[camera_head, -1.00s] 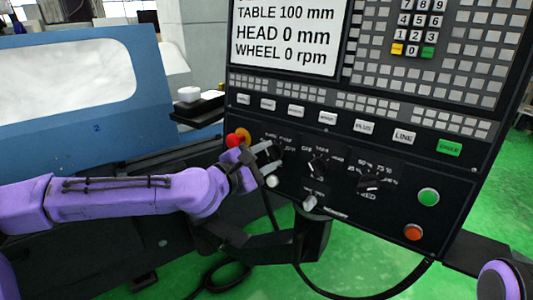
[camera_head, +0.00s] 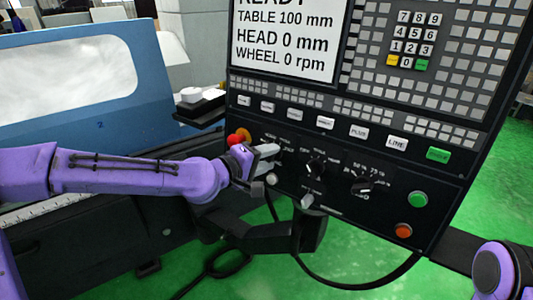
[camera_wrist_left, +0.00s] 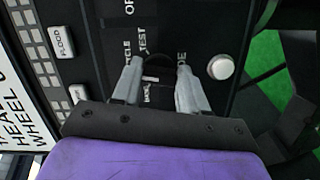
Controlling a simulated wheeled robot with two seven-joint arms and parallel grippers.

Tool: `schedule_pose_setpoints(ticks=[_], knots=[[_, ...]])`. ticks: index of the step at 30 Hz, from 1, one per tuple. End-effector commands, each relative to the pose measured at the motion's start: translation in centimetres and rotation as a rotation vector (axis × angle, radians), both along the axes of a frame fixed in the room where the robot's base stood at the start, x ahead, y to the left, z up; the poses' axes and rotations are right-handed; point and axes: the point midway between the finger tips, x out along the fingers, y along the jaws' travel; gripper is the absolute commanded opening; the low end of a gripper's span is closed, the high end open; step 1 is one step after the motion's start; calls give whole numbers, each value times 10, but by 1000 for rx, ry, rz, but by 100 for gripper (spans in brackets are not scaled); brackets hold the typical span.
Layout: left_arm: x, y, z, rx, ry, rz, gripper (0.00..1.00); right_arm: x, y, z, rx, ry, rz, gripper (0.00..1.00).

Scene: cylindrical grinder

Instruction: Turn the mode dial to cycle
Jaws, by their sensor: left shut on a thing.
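The mode dial (camera_wrist_left: 157,66) is the small dark knob at the left end of the control panel's dial row, in the left wrist view between my fingertips. Printed words around it include TEST and a partly hidden word ending in CLE. My left gripper (camera_head: 270,158) reaches it from the left and is shut on it, one finger on each side. The fingers hide much of the dial, so I cannot tell which word its pointer faces. My right gripper is out of view.
A white round knob (camera_wrist_left: 221,66) sits close beside the gripper. Two more dials (camera_head: 316,168) (camera_head: 362,186) and a white-tipped switch (camera_head: 307,200) lie to the right. A red knob (camera_head: 236,139) is left of the gripper. Green (camera_head: 418,199) and orange (camera_head: 403,230) buttons are at lower right.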

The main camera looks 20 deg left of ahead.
Motion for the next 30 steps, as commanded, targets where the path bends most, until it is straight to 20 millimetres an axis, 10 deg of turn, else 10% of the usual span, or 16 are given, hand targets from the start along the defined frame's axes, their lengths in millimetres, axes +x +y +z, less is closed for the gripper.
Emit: schedule_pose_setpoints(ticks=[26,27,30], knots=[[0,0,-2,139,-37,-26,12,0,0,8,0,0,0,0],[0,0,-2,139,-37,-26,53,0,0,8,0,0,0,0],[0,0,-2,139,-37,-26,68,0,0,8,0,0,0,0]])
